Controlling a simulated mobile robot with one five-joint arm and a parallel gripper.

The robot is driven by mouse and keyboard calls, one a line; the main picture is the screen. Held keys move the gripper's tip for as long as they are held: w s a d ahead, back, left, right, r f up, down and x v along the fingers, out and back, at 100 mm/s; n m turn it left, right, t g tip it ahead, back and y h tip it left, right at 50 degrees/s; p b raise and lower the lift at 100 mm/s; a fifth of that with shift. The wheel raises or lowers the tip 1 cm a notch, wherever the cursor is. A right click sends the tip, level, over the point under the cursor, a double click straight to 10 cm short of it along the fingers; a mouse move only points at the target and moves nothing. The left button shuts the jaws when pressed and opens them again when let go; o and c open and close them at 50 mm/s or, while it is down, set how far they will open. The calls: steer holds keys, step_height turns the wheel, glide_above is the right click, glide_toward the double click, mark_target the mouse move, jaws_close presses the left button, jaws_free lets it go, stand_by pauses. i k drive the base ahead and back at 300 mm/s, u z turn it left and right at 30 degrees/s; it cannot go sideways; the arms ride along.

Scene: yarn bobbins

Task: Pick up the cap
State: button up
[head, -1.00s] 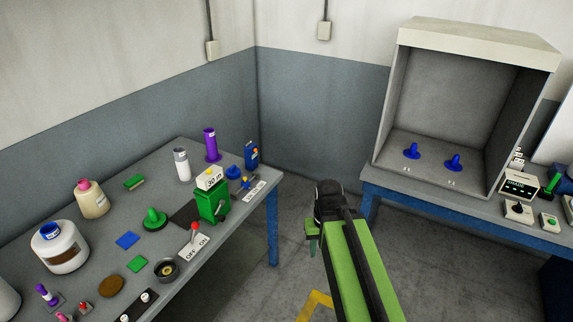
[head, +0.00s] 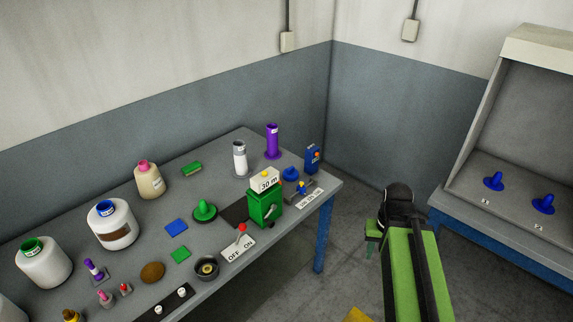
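Several capped containers stand on the left table, and I cannot tell which cap is meant. One white jar has a green cap (head: 31,245), another has a blue cap (head: 105,208), and a beige bottle has a pink cap (head: 143,165). A small blue cap-like piece (head: 290,174) lies near the table's far right end, by the purple cylinder (head: 272,141). My gripper (head: 373,236) hangs beyond the table's right edge, apart from all of these. It is small and partly hidden by my arm, so its opening is unclear.
The grey table (head: 222,154) also bears a green 30 m machine (head: 264,207), an OFF/ON switch (head: 240,243), a green cone (head: 204,211) and a white cylinder (head: 240,157). A booth (head: 520,120) with two blue cones stands at right. Open floor lies between.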

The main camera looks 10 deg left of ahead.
mark_target(290, 174)
steer(key=i, duration=2.15)
steer(key=u, duration=5.95)
steer(key=i, duration=0.15)
steer(key=z, duration=2.7)
steer(key=k, duration=0.6)
steer(key=z, duration=0.25)
steer(key=i, duration=0.55)
steer(key=u, duration=0.05)
